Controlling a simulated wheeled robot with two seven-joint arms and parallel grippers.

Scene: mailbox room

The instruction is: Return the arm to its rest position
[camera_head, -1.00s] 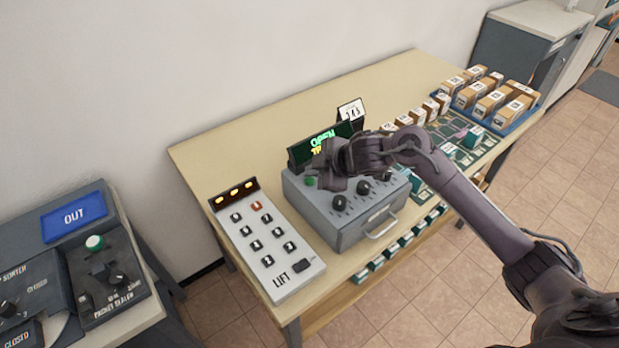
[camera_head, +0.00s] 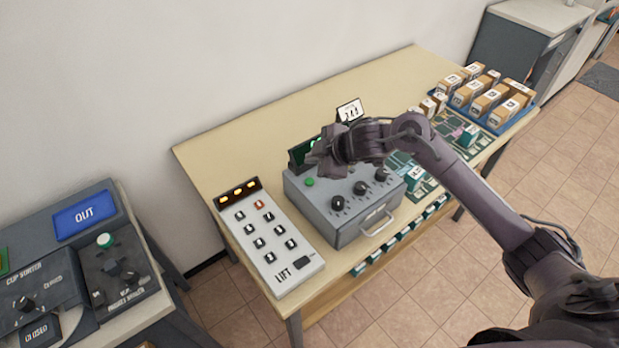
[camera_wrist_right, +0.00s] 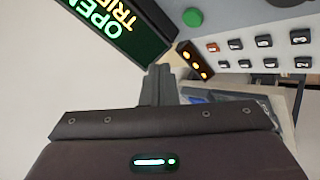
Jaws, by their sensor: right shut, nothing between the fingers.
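My right arm reaches in from the lower right in the head view. My right gripper (camera_head: 322,150) is above the back of the grey control box (camera_head: 345,238), in front of its dark display, and covers part of it. The gripper is shut and empty. In the right wrist view its closed fingers (camera_wrist_right: 160,84) point toward the dark display (camera_wrist_right: 118,30) with "OPEN" lettering. The box's green button (camera_wrist_right: 192,17) shows just beyond the fingers. My left gripper is not in view.
The box stands on a beige table (camera_head: 235,150) beside the LIFT keypad (camera_head: 268,238). A small number card (camera_head: 350,111) stands behind. Parcels in a blue tray (camera_head: 500,128) are at the right. Floor in front is clear.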

